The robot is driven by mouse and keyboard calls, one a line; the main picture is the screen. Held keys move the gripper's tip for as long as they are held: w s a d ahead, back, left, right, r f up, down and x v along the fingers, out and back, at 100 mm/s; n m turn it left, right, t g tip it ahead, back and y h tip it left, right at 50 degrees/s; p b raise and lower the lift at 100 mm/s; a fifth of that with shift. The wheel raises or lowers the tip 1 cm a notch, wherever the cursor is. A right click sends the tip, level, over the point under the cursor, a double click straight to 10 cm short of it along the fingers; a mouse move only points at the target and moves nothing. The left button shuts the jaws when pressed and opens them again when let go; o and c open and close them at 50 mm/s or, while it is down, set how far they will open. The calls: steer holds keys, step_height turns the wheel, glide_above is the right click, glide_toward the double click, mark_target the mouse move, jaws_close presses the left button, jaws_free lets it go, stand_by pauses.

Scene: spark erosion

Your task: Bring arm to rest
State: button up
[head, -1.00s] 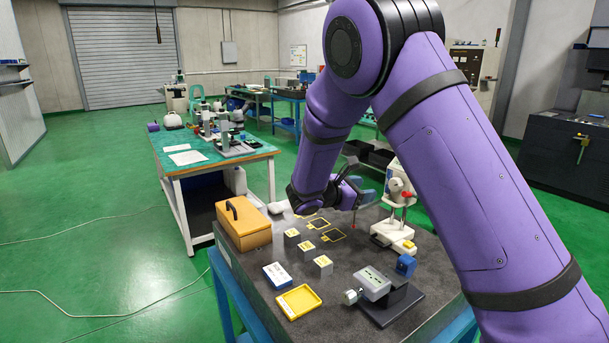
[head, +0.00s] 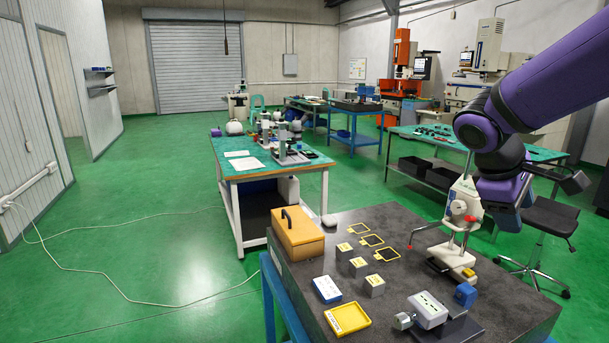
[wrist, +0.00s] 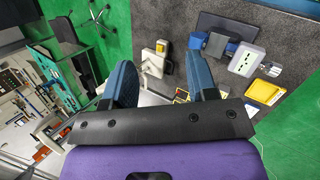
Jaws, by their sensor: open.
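My purple arm reaches in from the upper right of the head view and bends down at the right of the granite table (head: 400,216). My gripper (head: 526,192) hangs beyond the table's right side, near the white and red instrument stand (head: 462,212); little of its fingers shows there. In the wrist view, my gripper (wrist: 160,78) has its two blue fingers wide apart with nothing between them. The stand also shows in the wrist view (wrist: 152,64), beyond the fingers.
On the table are an orange case (head: 298,236), several small metal cubes, a yellow tray (head: 348,318), a blue-and-white box (head: 327,290) and a grey vise-like device (head: 428,309). A black stool (head: 552,215) stands right of the table. Green floor lies open at left.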

steer(key=s+a+r+m+t+y, duration=0.2)
steer(key=s+m+y, duration=0.1)
steer(key=s, duration=0.5)
steer(key=s+a+r+m+t+y, duration=0.1)
steer(key=s+a+m+t+y, duration=0.1)
steer(key=s, duration=0.6)
steer(key=shift+a+r+m+t+y, duration=0.4)
steer(key=shift+a+m+y, duration=0.4)
steer(key=shift+m, duration=0.3)
steer(key=shift+o, duration=0.2)
steer(key=w+d+f+n+g+h, duration=0.25)
steer(key=w+d+g+h, duration=0.3)
steer(key=w, duration=0.45)
steer(key=n+t+h, duration=0.7)
steer(key=n+h, duration=0.1)
steer(key=h, duration=0.3)
glide_toward(456, 208)
steer(key=x, duration=1)
